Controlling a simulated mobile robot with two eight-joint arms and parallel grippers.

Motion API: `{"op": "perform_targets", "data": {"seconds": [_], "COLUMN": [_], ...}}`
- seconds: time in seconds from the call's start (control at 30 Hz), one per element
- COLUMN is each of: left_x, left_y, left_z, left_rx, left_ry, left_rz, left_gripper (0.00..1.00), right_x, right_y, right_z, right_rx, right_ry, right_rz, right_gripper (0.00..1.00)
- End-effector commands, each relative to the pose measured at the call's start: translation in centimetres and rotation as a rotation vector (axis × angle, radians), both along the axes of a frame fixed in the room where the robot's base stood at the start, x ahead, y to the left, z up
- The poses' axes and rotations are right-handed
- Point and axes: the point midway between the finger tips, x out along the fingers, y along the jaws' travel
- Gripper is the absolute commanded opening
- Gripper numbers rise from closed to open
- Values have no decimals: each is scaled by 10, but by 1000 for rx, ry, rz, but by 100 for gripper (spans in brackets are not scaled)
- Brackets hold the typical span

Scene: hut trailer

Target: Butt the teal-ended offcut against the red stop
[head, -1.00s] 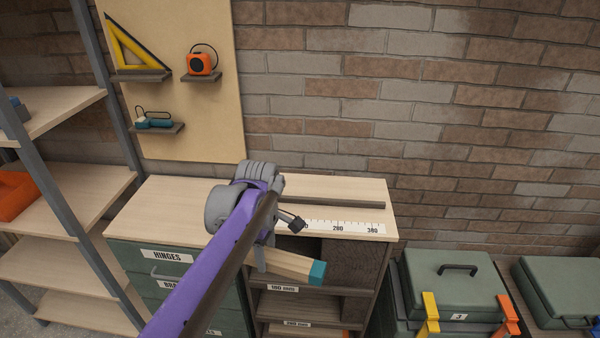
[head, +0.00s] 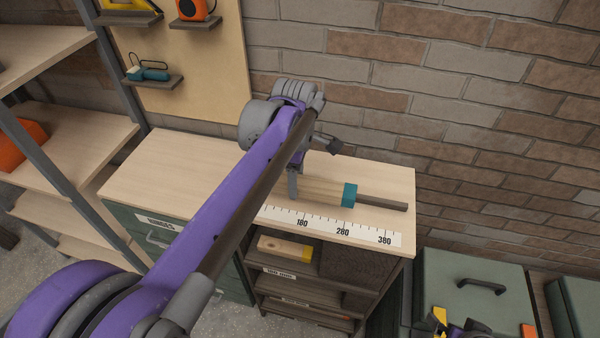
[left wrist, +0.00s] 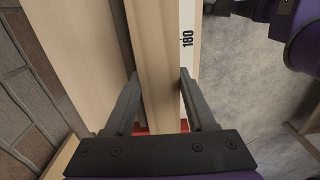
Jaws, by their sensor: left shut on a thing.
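The offcut is a pale wooden bar (head: 325,190) with a teal end (head: 349,195) pointing right in the head view. My left gripper (head: 293,187) is shut on it near the middle of the bench top. The bar lies along the dark fence (head: 382,203), behind the printed scale (head: 330,229). I cannot tell whether it touches the bench. In the left wrist view the bar (left wrist: 155,55) runs between the two fingers (left wrist: 157,95). Red patches of the stop (left wrist: 141,127) show behind the fingers, mostly hidden; any gap to the bar is hidden. Part of my right arm shows at the bottom edge.
A yellow-ended offcut (head: 283,247) lies in the open shelf under the bench top (head: 165,165). The brick wall is close behind. A green case (head: 480,270) stands at right, and a shelf rack (head: 75,145) at left. The right end of the top is clear.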

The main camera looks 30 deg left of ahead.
Motion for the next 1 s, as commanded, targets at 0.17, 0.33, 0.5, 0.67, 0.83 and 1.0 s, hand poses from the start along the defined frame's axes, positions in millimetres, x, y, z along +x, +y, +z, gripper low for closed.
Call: {"op": "perform_targets", "data": {"seconds": [0.17,0.33,0.5,0.67,0.83,1.0], "left_x": [-1,-1,0,0,1,1], "left_y": [0,0,0,0,0,0], "left_z": [-19,-39,-56,-61,-60,-60], "left_rx": [-1,0,0,0,0,0], "left_ry": [3,4,2,0,-1,-1], "left_rz": [-1,-1,-1,-1,-1,-1], "left_gripper": [0,0,0,0,0,0], "right_x": [-8,-15,-20,-21,-21,-20], "right_y": [0,0,0,0,0,0], "right_z": [-14,-29,-40,-44,-43,-43], "right_rx": [0,0,0,0,0,0], "right_ry": [15,28,38,40,40,40], "right_rz": [0,0,0,0,0,0], "right_gripper": [100,100,100,100,100,100]}}
